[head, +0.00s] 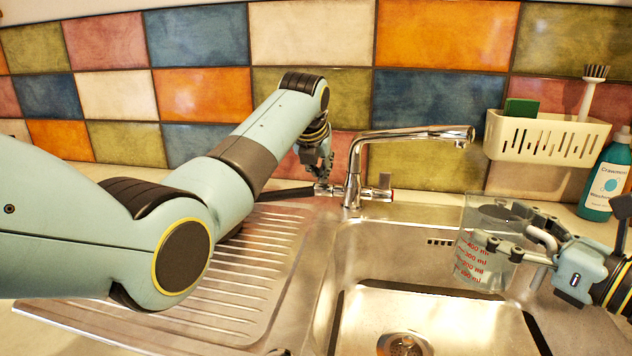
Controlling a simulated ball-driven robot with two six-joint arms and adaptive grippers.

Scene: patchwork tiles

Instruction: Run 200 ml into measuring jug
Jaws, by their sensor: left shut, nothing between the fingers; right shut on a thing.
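The clear measuring jug (478,262) with red ml marks is over the right side of the sink, below and slightly right of the spout end. My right gripper (505,250) is shut on the jug. I cannot make out a water level in it. The chrome tap (353,180) stands behind the sink, its spout (462,134) reaching right. No stream shows below the spout. The tap has a left handle (322,189) and a right handle (386,188). My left gripper (322,176) is shut and empty just above the left handle; I cannot tell whether it touches.
The steel sink (440,312) has a drain (403,345) and a ribbed drainboard (255,270) under my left arm. A white caddy (545,138) with a green sponge (521,108) and brush (594,80) is on the tiled wall. A teal bottle (606,180) stands at right.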

